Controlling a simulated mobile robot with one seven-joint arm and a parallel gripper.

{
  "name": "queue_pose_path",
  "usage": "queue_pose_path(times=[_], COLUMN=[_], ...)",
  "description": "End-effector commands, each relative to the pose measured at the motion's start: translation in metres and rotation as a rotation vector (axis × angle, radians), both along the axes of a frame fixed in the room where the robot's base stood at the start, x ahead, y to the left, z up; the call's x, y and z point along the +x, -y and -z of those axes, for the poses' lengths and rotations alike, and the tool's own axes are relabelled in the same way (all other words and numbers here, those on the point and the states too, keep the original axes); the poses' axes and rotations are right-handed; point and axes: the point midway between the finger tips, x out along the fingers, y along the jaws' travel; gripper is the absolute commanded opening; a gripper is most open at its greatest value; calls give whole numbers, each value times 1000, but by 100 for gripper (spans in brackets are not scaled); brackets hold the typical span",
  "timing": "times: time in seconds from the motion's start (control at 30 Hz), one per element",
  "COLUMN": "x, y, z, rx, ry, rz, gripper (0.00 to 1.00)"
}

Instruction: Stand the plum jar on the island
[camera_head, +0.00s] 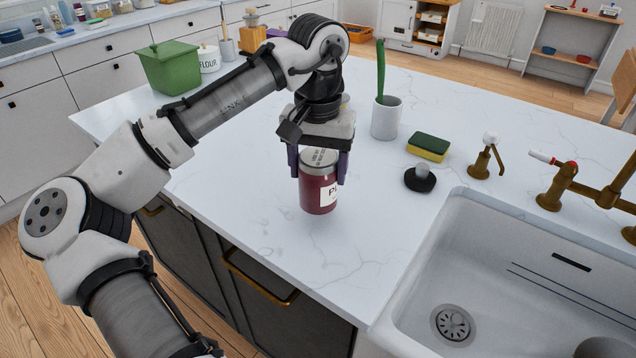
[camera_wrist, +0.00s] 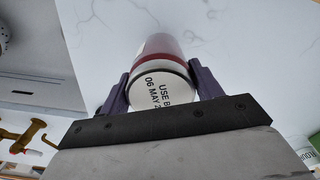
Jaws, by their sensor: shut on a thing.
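The plum jar (camera_head: 318,190) is dark red with a grey lid and a white label with partly hidden lettering. It is upright at the island's (camera_head: 250,190) white marbled top, near the front edge. I cannot tell whether its base touches the top. My gripper (camera_head: 320,168) is above it, with its two purple fingers shut on opposite sides of the jar near the lid. In the wrist view the jar (camera_wrist: 158,50) sits between the fingers of my gripper (camera_wrist: 162,88), its lid with printed date text facing the camera.
A white sink (camera_head: 400,325) is at the right front. A black round item (camera_head: 420,180), a sponge (camera_head: 429,146), a brass soap pump (camera_head: 487,157) and a grey cup (camera_head: 386,118) stand behind right. A green bin (camera_head: 170,68) and flour canister (camera_head: 208,60) stand back left. The top around the jar is clear.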

Motion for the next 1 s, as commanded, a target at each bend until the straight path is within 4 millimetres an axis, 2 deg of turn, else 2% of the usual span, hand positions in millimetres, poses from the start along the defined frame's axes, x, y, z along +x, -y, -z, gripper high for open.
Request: queue_pose_path(times=[0.33,0.67,0.7,0.87,1.0], x=[-1,0,0,0,0], y=[0,0,0,0,0], z=[40,44,45,45,45], rx=[-1,-1,-1,0,0], ry=[-1,0,0,-1,-1], rz=[1,1,1,1,1], gripper=[27,27,66,86,86])
